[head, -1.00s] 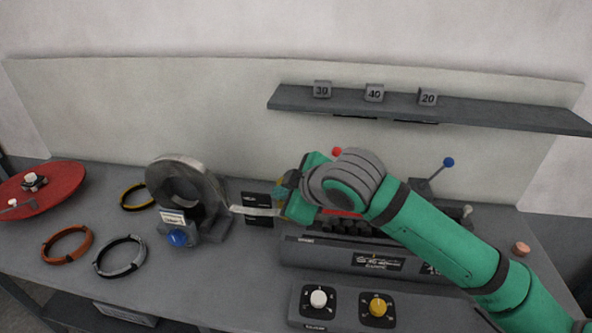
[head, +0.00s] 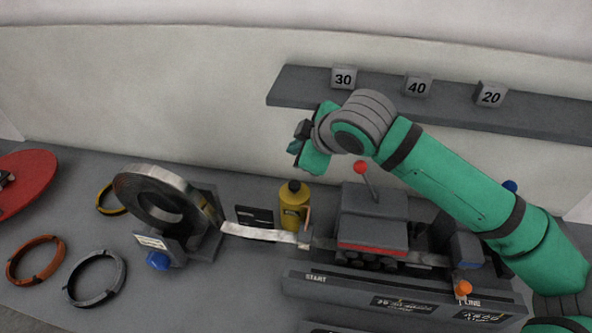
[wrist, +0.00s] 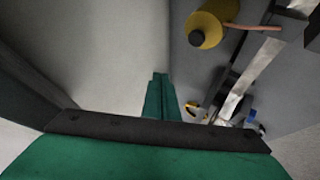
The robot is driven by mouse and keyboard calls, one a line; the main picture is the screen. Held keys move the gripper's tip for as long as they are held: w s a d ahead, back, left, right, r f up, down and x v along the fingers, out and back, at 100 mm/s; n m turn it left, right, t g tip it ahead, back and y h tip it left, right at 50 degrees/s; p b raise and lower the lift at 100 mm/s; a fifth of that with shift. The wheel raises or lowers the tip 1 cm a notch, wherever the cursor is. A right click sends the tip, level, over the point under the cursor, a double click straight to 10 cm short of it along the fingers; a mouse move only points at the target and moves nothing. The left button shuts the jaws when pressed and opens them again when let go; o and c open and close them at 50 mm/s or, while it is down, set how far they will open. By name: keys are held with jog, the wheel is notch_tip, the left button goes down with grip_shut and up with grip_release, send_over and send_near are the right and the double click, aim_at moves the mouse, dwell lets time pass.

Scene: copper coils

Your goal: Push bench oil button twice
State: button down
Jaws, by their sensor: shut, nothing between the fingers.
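A yellow oil bottle (head: 291,213) with a dark round cap (head: 294,187) stands on the bench behind the metal strip. The bottle also shows at the top of the wrist view (wrist: 217,20), with the dark cap (wrist: 196,38) facing the camera. I cannot tell for sure which part is the oil button. My gripper (head: 296,146) is above the bottle in the head view, in front of the back wall and apart from the bottle. In the wrist view its green fingers (wrist: 160,85) are together and empty, with the bottle to their upper right.
A machine with a red-knobbed lever (head: 361,168) stands right of the bottle. A strip coil (head: 150,190) on a stand is to the left, with loose rings (head: 35,260) and a red disc (head: 22,185) beyond. A shelf (head: 300,88) with number blocks hangs behind my arm.

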send_over(298, 188)
notch_tip(298, 188, down, 7)
jog(key=shift+w+f, duration=0.1)
jog(key=shift+f, duration=0.1)
jog(key=shift+w+a+f, duration=0.1)
jog(key=shift+w+f, duration=0.1)
jog(key=shift+f, duration=0.45)
jog(key=shift+s+d, duration=0.15)
jog(key=shift+d, duration=0.15)
jog(key=shift+a, duration=0.4)
jog(key=shift+s, duration=0.1)
jog(key=shift+d, duration=0.2)
dwell(0.4)
jog(key=shift+f, duration=0.1)
dwell(0.7)
